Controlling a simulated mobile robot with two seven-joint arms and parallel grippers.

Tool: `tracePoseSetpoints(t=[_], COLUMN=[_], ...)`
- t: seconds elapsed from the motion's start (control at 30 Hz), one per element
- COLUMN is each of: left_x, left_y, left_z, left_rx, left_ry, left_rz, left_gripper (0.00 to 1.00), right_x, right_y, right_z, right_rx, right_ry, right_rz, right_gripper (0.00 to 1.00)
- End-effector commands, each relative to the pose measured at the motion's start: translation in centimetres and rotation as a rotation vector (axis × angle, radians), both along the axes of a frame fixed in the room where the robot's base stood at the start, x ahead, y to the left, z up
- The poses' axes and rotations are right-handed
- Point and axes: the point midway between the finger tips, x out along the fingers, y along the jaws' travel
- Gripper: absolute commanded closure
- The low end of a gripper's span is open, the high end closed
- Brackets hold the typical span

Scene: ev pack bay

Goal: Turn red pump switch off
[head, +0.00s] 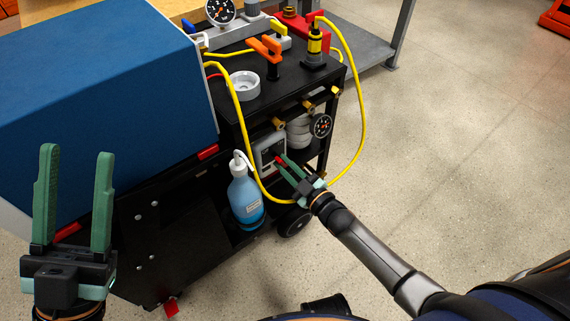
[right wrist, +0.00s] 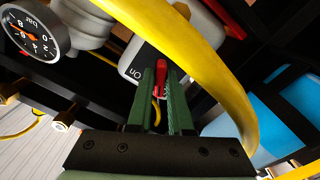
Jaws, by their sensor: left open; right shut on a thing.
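The red pump switch (head: 279,160) is a small red lever on the front of a grey box (head: 263,149) on the black cart. In the right wrist view the red lever (right wrist: 161,71) sits between my green fingers, and the box beside it carries the printed word "ON". My right gripper (head: 284,165) is shut on the lever. The fingers partly hide the lever, and I cannot tell its setting. My left gripper (head: 76,155) is open and empty at the far left, in front of the blue block.
A yellow hose (head: 243,112) loops close around my right gripper and crosses the right wrist view. A blue bottle (head: 246,197) stands just left of the switch box. A gauge (head: 321,125) is to the right.

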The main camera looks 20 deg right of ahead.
Motion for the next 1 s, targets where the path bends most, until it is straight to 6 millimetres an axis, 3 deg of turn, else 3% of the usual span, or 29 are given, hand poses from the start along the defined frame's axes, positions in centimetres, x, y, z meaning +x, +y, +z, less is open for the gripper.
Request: tracePoseSetpoints(t=[0.23,0.27,0.5,0.77,1.0], left_x=[0.0,0.0,0.0,0.0,-0.1], left_y=[0.0,0.0,0.0,0.0,-0.1], left_z=[-0.1,-0.1,-0.1,0.0,1.5], left_rx=[0.004,0.004,0.004,0.004,0.014], left_ry=[0.001,0.001,0.002,0.003,-0.006], left_rz=[-0.001,-0.001,-0.001,-0.002,0.003], left_gripper=[0.50,0.50,0.50,0.50,0.50], right_x=[0.0,0.0,0.0,-0.2,-3.4], right_y=[0.0,0.0,0.0,-0.1,-1.3], right_z=[0.0,0.0,0.0,0.0,0.2], right_rx=[-0.001,-0.001,0.000,0.000,-0.002], right_ry=[0.000,0.000,0.000,0.001,0.005], right_rz=[0.000,0.001,0.001,0.000,0.000], right_gripper=[1.00,0.79,0.55,0.55,0.55])
